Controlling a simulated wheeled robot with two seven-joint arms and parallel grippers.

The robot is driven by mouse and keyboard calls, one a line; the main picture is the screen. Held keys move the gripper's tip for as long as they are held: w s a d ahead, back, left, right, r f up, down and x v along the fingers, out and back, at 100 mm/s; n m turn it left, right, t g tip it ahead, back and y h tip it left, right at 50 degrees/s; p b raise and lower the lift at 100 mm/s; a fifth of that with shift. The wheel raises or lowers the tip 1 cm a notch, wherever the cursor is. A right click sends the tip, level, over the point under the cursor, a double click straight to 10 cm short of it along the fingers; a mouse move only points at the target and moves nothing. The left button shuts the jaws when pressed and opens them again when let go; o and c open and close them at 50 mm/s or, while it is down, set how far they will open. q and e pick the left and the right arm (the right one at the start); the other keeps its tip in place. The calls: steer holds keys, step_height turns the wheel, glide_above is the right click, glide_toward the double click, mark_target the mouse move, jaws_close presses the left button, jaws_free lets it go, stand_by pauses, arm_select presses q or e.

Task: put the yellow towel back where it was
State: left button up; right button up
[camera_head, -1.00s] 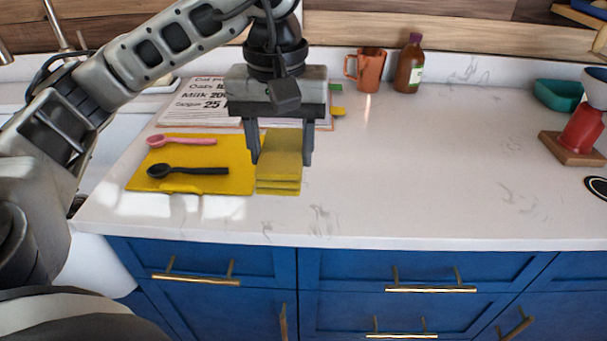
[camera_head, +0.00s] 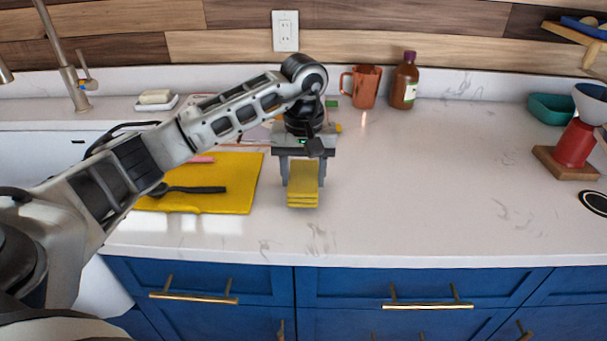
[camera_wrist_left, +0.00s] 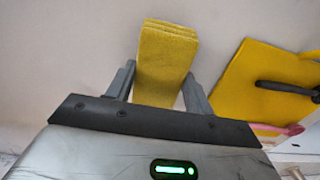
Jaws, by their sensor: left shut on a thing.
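The yellow towel (camera_head: 303,187) is a small folded stack above or on the white counter, right of a yellow mat and apart from it. My left gripper (camera_head: 303,178) points down and is shut on the towel, one finger on each side. In the left wrist view the towel (camera_wrist_left: 167,55) sits between the two fingers (camera_wrist_left: 160,75), its layered folded end sticking out beyond them. I cannot tell whether it touches the counter. My right gripper is not in view.
The yellow mat (camera_head: 225,199) holds a black spoon (camera_head: 195,189) and a partly hidden pink one (camera_head: 203,160). At the back stand an orange mug (camera_head: 366,88) and a brown bottle (camera_head: 404,82). A red-based item (camera_head: 575,145) stands right. The counter's middle is clear.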

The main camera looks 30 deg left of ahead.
arm_select(q)
steer(key=shift+f, duration=0.6)
steer(key=shift+f, duration=0.1)
steer(key=shift+f, duration=0.15)
steer(key=o, duration=0.9)
